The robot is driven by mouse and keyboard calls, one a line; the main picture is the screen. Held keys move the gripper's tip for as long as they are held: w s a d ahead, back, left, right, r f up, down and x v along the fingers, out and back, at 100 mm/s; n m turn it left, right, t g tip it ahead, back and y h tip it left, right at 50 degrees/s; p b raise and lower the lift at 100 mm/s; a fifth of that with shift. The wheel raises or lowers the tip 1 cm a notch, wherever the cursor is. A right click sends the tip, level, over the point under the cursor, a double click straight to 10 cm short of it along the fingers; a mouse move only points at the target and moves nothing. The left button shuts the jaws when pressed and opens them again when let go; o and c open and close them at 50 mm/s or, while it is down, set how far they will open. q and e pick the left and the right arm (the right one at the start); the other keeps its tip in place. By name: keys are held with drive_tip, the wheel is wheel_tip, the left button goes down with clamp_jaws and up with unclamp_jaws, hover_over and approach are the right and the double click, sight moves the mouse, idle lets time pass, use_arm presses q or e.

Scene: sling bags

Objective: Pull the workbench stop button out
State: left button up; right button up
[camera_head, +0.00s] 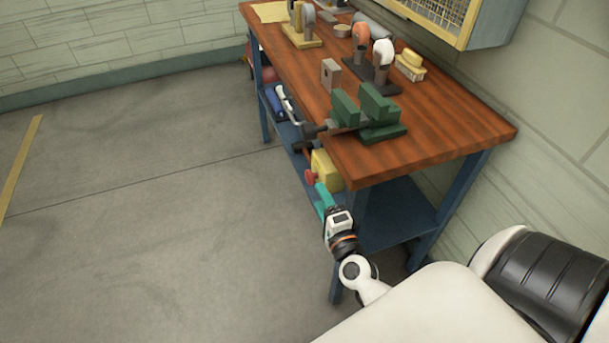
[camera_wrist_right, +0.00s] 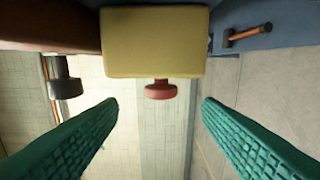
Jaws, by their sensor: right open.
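The stop button is a red mushroom head (camera_head: 311,177) on a yellow box (camera_head: 327,169) fixed at the front edge of the workbench (camera_head: 450,140). In the right wrist view the red button (camera_wrist_right: 160,90) stands out from the yellow box (camera_wrist_right: 155,42), near the middle. My right gripper (camera_head: 322,192) has teal fingers and is just in front of the box. In the wrist view its two fingers (camera_wrist_right: 160,108) are wide apart, one on each side of the button and clear of it. My left gripper is not in view.
Tools and stands cover the bench top. A blue lower shelf (camera_head: 400,215) is below. The floor to the left is clear.

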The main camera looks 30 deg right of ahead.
sight(310, 177)
drive_tip(key=x, duration=0.8)
drive_tip(key=shift+w+p, duration=0.3)
clamp_jaws()
drive_tip(key=shift+w+a+p, duration=0.2)
drive_tip(key=shift+a+p, duration=0.1)
drive_tip(key=shift+a, duration=0.6)
unclamp_jaws()
drive_tip(key=shift+a+f, duration=0.1)
drive_tip(key=shift+s, duration=0.1)
